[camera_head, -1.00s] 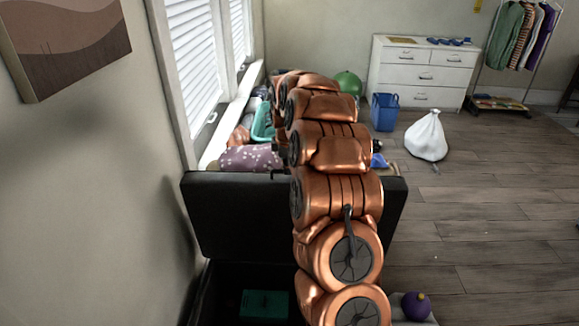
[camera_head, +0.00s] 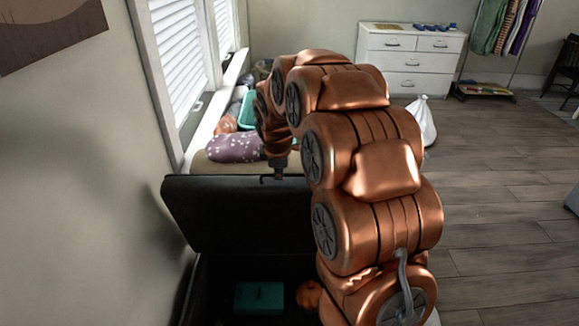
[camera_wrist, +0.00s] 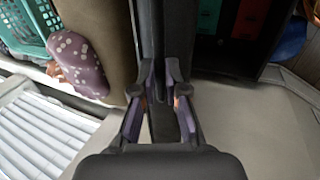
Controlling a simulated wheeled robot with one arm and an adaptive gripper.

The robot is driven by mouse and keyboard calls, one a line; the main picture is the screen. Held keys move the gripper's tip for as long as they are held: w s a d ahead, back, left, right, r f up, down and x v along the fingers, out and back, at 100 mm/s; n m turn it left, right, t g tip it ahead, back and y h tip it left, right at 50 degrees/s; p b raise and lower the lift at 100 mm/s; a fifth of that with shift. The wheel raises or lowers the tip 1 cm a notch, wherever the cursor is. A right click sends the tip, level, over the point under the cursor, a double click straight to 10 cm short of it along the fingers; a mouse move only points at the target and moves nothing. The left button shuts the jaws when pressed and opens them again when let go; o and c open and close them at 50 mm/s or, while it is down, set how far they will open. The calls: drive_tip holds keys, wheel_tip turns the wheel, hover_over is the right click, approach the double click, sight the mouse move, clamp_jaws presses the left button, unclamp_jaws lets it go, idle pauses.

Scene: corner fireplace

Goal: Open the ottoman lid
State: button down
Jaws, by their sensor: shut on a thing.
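The ottoman is a black box in the head view with its lid (camera_head: 235,215) raised, standing up steeply at the back of the open box (camera_head: 215,290). Inside the box lie a teal item (camera_head: 259,297) and an orange round item (camera_head: 309,295). My gripper (camera_head: 279,172) is at the top edge of the lid, partly hidden by my copper arm. In the wrist view my gripper (camera_wrist: 160,105) has its fingers on both sides of the lid's edge (camera_wrist: 160,40), shut on it. The open box with teal and red items shows to the right of the lid there.
A bench under the window holds a purple spotted cushion (camera_head: 235,148) and a teal basket (camera_head: 250,108), just behind the lid. A wall is close on the left. A white dresser (camera_head: 410,62) and a white bag (camera_head: 424,122) stand farther back.

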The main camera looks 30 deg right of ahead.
drive_tip(key=shift+s+a+f, duration=0.1)
drive_tip(key=shift+s+a, duration=0.25)
drive_tip(key=c, duration=1.2)
unclamp_jaws()
drive_tip(key=shift+d, duration=0.1)
drive_tip(key=shift+s, duration=0.1)
drive_tip(key=v, duration=1.2)
drive_tip(key=shift+s, duration=0.15)
drive_tip(key=shift+f, duration=0.1)
